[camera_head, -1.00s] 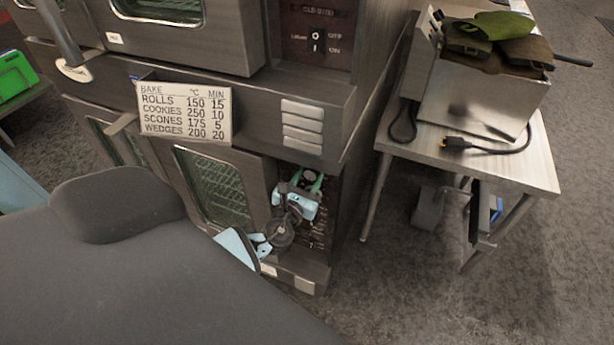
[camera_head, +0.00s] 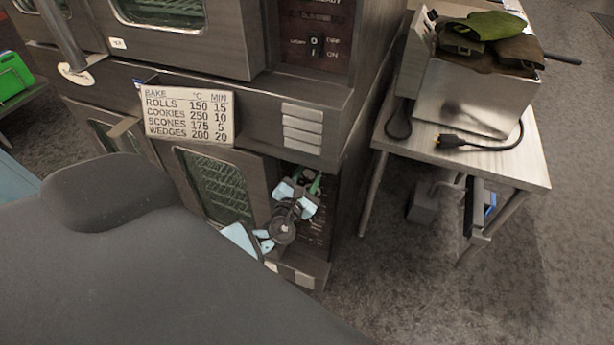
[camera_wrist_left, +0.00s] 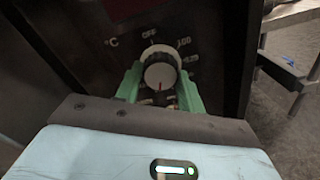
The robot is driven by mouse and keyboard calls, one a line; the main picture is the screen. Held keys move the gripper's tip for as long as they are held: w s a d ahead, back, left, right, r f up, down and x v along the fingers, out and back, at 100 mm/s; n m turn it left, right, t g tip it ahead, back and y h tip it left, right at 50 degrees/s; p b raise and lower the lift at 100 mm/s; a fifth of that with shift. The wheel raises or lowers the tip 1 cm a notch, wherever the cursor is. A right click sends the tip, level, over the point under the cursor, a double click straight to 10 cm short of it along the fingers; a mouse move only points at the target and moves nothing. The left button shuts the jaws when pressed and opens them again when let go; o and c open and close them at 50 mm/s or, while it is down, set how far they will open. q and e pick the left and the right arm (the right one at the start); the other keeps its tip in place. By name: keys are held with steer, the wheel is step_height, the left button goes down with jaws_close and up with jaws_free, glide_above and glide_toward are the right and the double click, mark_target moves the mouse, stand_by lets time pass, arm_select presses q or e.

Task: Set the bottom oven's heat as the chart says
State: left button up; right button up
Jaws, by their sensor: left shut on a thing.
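The bottom oven (camera_head: 216,186) has a glass door, and its dark control panel is at the door's right. My left gripper (camera_head: 306,181) is at that panel. In the left wrist view its green fingers (camera_wrist_left: 160,88) are shut on a round white-faced heat knob (camera_wrist_left: 160,73), one on each side. The dial around it reads OFF at the top, 100 at the upper right and °C at the left. The knob's exact setting is too small to tell. The chart (camera_head: 188,113) lists rolls 150, cookies 250, scones 175 and wedges 200 °C, with minutes. My right gripper is not in view.
The upper oven's panel (camera_head: 314,45) with a switch is above. A steel side table (camera_head: 500,165) stands at the right, bearing a steel appliance (camera_head: 470,100) with green mitts (camera_head: 490,30) and a cable. Floor is clear at the lower right.

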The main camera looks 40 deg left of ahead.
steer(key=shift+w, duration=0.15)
arm_select(q)
steer(key=o, duration=1)
steer(key=shift+c, duration=0.2)
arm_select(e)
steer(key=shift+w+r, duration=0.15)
arm_select(q)
steer(key=shift+s+d, duration=0.15)
steer(key=shift+s, duration=0.45)
steer(key=v, duration=0.6)
steer(key=shift+s, duration=0.3)
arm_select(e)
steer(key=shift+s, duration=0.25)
arm_select(q)
steer(key=shift+d, duration=0.1)
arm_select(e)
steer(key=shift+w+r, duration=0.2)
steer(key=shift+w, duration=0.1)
